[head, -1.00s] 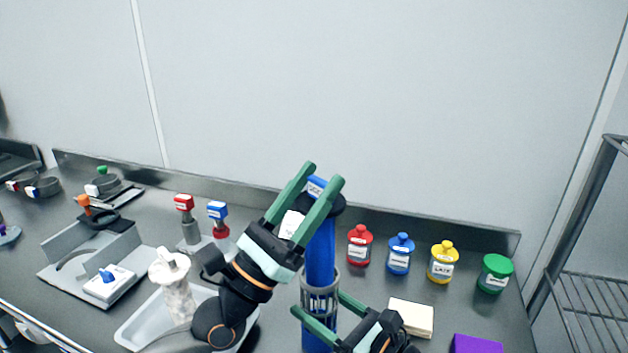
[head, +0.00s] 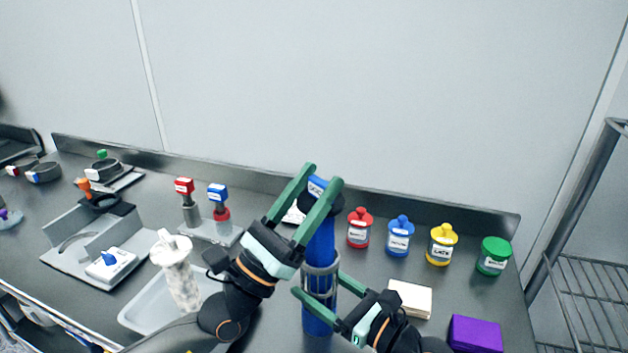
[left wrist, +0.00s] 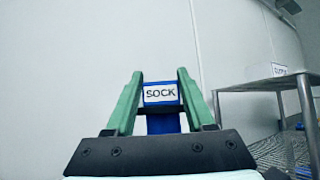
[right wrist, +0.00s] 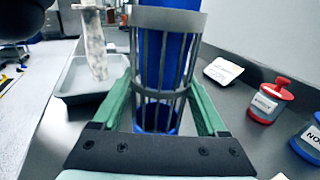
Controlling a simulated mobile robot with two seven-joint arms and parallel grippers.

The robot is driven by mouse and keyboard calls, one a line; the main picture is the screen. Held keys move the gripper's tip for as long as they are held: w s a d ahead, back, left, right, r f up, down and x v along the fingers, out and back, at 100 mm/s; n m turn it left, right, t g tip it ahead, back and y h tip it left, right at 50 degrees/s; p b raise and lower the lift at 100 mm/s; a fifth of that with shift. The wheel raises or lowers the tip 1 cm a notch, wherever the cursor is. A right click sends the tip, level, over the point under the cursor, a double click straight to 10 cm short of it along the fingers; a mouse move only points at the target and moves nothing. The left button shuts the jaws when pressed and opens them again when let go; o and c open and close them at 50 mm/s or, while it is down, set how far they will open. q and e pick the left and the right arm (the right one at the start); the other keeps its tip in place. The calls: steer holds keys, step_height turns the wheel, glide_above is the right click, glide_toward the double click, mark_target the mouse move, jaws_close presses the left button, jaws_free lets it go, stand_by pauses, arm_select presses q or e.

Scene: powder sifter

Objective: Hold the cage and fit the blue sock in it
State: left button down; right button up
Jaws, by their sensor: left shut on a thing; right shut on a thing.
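The blue sock (head: 320,240) hangs upright from my left gripper (head: 325,175), which is shut on its labelled top. The left wrist view shows the "SOCK" label (left wrist: 161,93) between the fingers. The grey slatted cage (head: 321,270) is upright below, with my right gripper (head: 318,293) shut on it. In the right wrist view the cage (right wrist: 168,18) stands between the fingers, and blue shows through its slats. The sock's upper part stands above the cage's top ring, and its lower part is inside the cage. Blue also shows low down at the cage's bottom (head: 318,322).
Red (head: 359,229), blue (head: 398,238), yellow (head: 441,246) and green (head: 494,257) jars line the back right. A cream block (head: 410,299) and a purple block (head: 475,334) lie nearer. A wire rack (head: 590,290) stands right.

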mark_target(314, 202)
arm_select(q)
steer(key=shift+f, duration=0.1)
steer(key=shift+f, duration=1.35)
steer(key=shift+f, duration=0.15)
steer(key=shift+f, duration=1.35)
steer(key=shift+f, duration=0.15)
steer(key=shift+f, duration=1.3)
steer(key=shift+f, duration=0.15)
steer(key=shift+f, duration=0.2)
